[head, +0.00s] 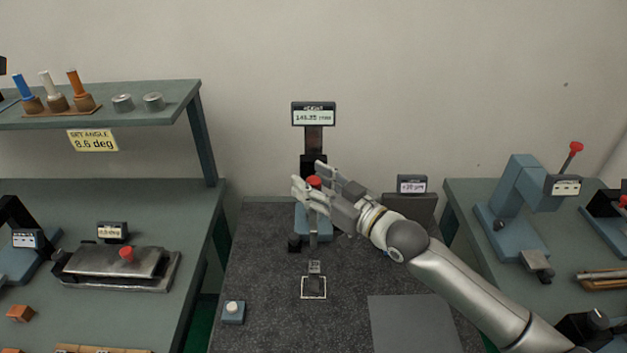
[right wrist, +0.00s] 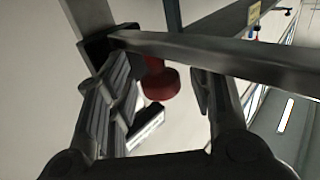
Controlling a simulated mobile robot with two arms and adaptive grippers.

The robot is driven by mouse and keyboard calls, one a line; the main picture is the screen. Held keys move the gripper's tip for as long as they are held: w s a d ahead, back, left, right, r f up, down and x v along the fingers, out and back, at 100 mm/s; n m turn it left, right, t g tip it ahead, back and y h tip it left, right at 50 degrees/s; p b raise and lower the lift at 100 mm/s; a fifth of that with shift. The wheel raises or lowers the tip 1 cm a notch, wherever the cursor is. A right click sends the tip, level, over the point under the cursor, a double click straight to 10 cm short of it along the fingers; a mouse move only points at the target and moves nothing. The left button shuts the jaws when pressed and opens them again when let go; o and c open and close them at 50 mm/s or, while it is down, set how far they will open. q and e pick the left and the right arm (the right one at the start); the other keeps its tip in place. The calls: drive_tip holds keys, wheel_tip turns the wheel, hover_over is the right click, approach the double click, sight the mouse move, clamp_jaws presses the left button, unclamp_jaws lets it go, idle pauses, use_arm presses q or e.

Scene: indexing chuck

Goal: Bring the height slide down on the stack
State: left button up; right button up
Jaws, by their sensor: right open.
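The height gauge stands at the back of the dark granite plate (head: 260,270), with a display (head: 313,115) reading about 146 mm on top of its column (head: 313,140). Its slide has a red knob (head: 314,182), which also shows in the right wrist view (right wrist: 161,84). My right gripper (head: 307,178) is open, with its fingers around or beside the knob; contact cannot be told. A thin arm hangs below the slide toward a small block stack (head: 315,268) inside a white square outline (head: 314,294). My left gripper is not in view.
A blue box with a white button (head: 233,311) sits at the plate's front left. A small display (head: 412,184) stands behind my right arm. A grey mat (head: 410,322) lies front right. Side benches hold a sine plate (head: 115,265) at left and a blue press (head: 518,200) at right.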

drive_tip(key=c, duration=0.9)
drive_tip(key=shift+o, duration=0.3)
wheel_tip(320, 180, down, 7)
drive_tip(key=b, duration=0.5)
drive_tip(key=shift+f, duration=0.2)
drive_tip(key=shift+s, duration=0.1)
drive_tip(key=o, duration=0.8)
drive_tip(key=shift+r, duration=0.1)
drive_tip(key=shift+o, duration=0.2)
drive_tip(key=shift+d, duration=0.1)
